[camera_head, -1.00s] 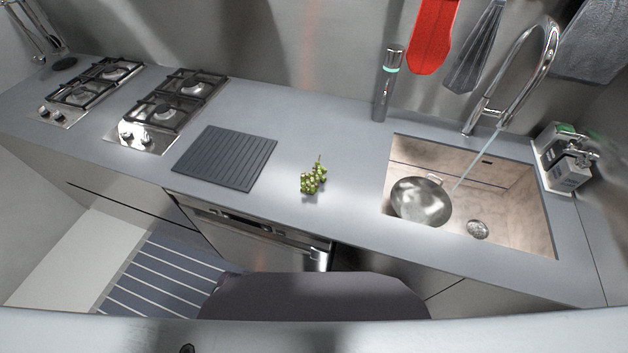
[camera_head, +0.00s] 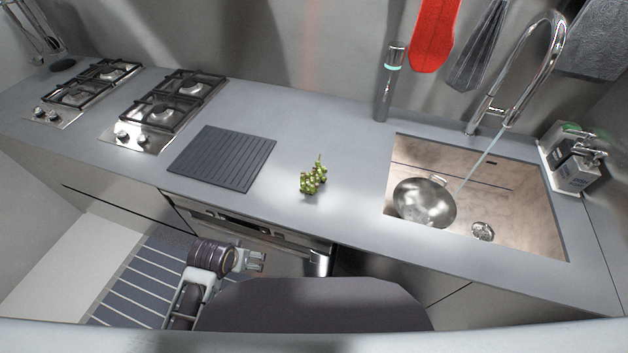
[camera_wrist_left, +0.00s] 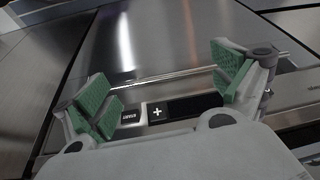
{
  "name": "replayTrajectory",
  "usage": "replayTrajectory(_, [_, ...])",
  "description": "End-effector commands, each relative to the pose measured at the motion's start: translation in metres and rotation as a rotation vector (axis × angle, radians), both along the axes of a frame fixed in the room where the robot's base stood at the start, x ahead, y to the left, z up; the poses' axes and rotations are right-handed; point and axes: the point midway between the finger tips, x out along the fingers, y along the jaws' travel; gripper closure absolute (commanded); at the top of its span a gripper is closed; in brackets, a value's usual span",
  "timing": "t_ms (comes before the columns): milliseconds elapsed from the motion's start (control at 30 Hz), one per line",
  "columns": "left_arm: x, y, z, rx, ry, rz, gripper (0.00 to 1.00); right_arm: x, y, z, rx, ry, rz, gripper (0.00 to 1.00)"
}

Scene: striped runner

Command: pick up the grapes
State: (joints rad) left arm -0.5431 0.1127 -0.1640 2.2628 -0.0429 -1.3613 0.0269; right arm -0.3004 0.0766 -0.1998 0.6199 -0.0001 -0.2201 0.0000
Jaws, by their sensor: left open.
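A small bunch of green grapes (camera_head: 313,178) lies on the grey counter, between the dark ridged mat and the sink in the head view. My left gripper (camera_head: 258,261) is in front of the counter, below its top edge, to the left of and lower than the grapes. In the left wrist view its green-padded fingers (camera_wrist_left: 168,88) are wide apart with nothing between them. That view faces the steel cabinet fronts, and the grapes are not in it. My right gripper is not in view.
The dark ridged mat (camera_head: 222,158) lies left of the grapes. The sink (camera_head: 520,215) holds a metal pan (camera_head: 424,203), and water runs from the tap (camera_head: 545,60). Two gas hobs stand at the left. The counter (camera_head: 290,115) around the grapes is clear.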

Motion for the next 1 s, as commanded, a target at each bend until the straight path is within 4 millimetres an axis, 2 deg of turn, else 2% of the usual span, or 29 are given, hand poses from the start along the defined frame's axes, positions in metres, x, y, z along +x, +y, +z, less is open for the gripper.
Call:
replayTrajectory(167, [0.012,-0.015,0.034,-0.006,-0.099,0.004,0.04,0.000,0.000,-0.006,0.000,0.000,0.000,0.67])
replayTrajectory(300, [0.028,-0.035,0.061,-0.019,-0.216,0.011,0.04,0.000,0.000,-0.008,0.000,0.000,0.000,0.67])
replayTrajectory(667, [0.058,-0.080,0.102,-0.066,-0.443,0.001,0.04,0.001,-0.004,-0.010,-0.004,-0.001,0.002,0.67])
replayTrajectory(1000, [0.079,-0.140,0.149,-0.152,-0.687,-0.046,0.04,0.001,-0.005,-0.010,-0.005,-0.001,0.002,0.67])
